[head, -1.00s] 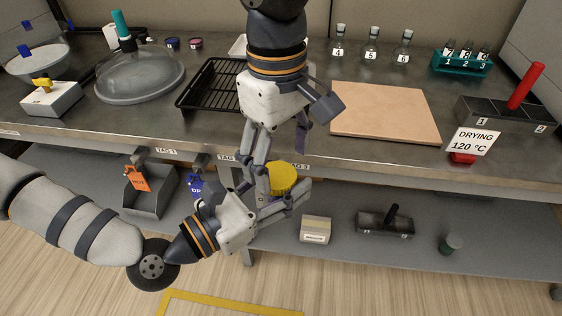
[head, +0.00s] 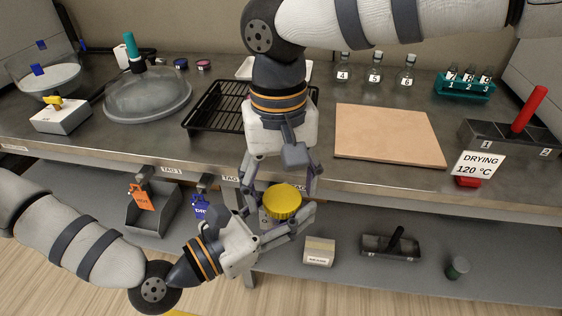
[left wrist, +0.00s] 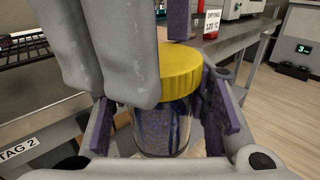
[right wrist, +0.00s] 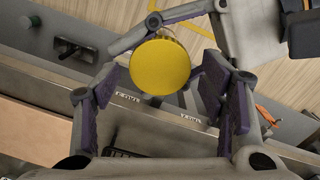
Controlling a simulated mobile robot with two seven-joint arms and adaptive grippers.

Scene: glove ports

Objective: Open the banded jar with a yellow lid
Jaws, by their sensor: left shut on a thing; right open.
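The jar has a ribbed yellow lid (head: 282,202), seated on top. In the right wrist view the round lid top (right wrist: 160,67) lies between the finger pads, with gaps visible. The right fingers partly hide the lid in the left wrist view.
The bench edge (head: 350,180) is close behind the jar. A black rack tray (head: 215,105) and a tan board (head: 388,135) lie on the bench. A lower shelf (head: 335,285) holds a small box (head: 319,252) and a dark caddy (head: 390,243).

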